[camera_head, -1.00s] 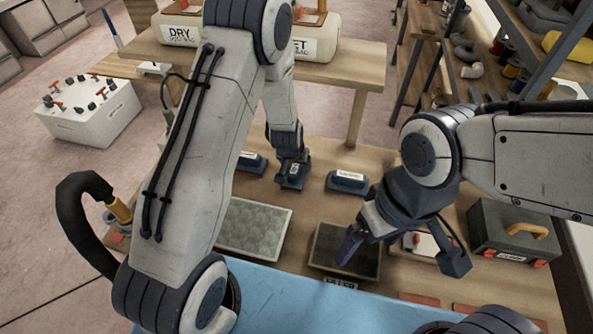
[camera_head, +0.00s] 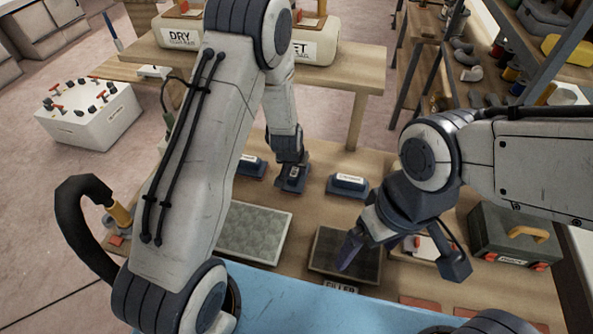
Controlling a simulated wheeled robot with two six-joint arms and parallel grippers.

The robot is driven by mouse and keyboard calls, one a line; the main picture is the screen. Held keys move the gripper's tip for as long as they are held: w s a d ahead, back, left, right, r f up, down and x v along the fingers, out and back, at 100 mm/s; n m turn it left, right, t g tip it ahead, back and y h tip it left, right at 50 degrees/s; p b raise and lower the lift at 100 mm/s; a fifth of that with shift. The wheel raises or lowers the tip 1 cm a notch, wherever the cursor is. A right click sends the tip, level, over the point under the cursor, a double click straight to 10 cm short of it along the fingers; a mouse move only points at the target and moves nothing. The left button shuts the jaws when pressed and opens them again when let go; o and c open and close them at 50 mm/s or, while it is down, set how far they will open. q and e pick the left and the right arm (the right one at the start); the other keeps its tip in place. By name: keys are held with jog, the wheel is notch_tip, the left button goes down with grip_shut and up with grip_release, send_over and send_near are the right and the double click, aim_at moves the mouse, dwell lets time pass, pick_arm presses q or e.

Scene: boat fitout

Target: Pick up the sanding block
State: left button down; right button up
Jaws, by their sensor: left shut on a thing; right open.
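Three dark blue blocks with white labels stand in a row on the wooden bench; their label text is too small to read surely. The left block (camera_head: 250,166) is partly hidden behind my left arm. My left gripper (camera_head: 293,174) points down and is shut on the middle block (camera_head: 291,183), which is at or just above the bench top. The right block (camera_head: 347,186) stands free on the bench. My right gripper (camera_head: 402,258) is open and empty, over the dark panel's right side.
A light grey textured panel (camera_head: 252,232) and a dark panel (camera_head: 327,245) labelled FILLER lie on the bench. A toolbox (camera_head: 490,237) stands at the right. A raised shelf behind holds bags labelled DRY (camera_head: 180,35) and another. A white box (camera_head: 90,118) stands at far left.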

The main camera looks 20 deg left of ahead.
pick_arm(q)
notch_tip(320, 180, up, 5)
jog(key=shift+w+p, duration=0.1)
jog(key=shift+p, duration=0.6)
jog(key=s+d+r+p, duration=0.5)
jog(key=s+d+r, duration=0.1)
jog(key=d, duration=0.4)
jog(key=shift+r+p, duration=0.2)
jog(key=shift+p, duration=0.15)
